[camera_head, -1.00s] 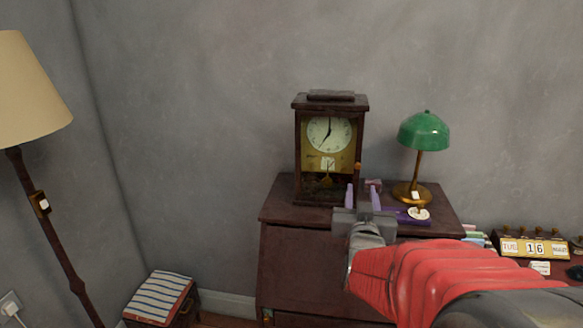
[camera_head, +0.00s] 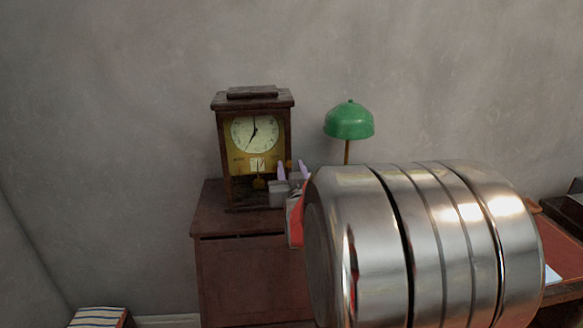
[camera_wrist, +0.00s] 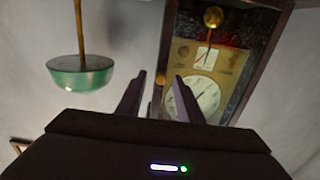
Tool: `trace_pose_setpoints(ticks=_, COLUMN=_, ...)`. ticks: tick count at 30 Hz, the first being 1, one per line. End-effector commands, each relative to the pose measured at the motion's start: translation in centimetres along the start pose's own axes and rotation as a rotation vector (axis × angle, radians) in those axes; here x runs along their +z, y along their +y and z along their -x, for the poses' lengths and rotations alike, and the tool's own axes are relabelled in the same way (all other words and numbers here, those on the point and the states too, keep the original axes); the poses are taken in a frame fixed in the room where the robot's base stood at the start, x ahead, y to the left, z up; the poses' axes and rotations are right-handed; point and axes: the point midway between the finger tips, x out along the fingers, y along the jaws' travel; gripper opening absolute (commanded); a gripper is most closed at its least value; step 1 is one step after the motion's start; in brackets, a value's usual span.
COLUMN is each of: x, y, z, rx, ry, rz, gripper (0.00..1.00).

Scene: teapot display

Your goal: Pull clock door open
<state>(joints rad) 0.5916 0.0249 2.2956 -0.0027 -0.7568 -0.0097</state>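The dark wooden clock (camera_head: 226,163) stands on the cabinet, with a white dial and a gold panel behind its front door. The door looks closed. A small brass knob (camera_head: 288,165) sits at the door's right edge. My gripper (camera_head: 292,168) is at the clock's lower right, by the knob. In the wrist view the clock (camera_wrist: 170,48) appears upside down, and my gripper (camera_wrist: 159,77) is open with its two purple fingers apart. The knob (camera_wrist: 160,80) shows in the gap between the fingertips; I cannot tell whether either finger touches it.
The dark cabinet (camera_head: 245,275) stands under the clock. A green lamp (camera_head: 349,120) stands right of the clock, and in the wrist view the lamp (camera_wrist: 85,78) hangs inverted at the left. My arm hides much of the right side. A striped box (camera_head: 98,318) is low at the left.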

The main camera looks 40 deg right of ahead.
Motion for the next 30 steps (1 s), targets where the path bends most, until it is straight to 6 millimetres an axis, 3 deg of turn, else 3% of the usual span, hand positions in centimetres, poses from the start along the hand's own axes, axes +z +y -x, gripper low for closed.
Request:
trace_pose_setpoints(ticks=8, x=0.01, y=0.22, z=-0.05, rx=0.003, ry=0.000, rz=0.000, gripper=0.33)
trace_pose_setpoints(ticks=22, x=0.04, y=0.53, z=-0.07, rx=0.009, ry=-0.001, rz=-0.001, gripper=0.01)
trace_pose_setpoints(ticks=30, x=0.04, y=0.74, z=-0.03, rx=0.013, ry=-0.001, rz=-0.002, gripper=0.00)
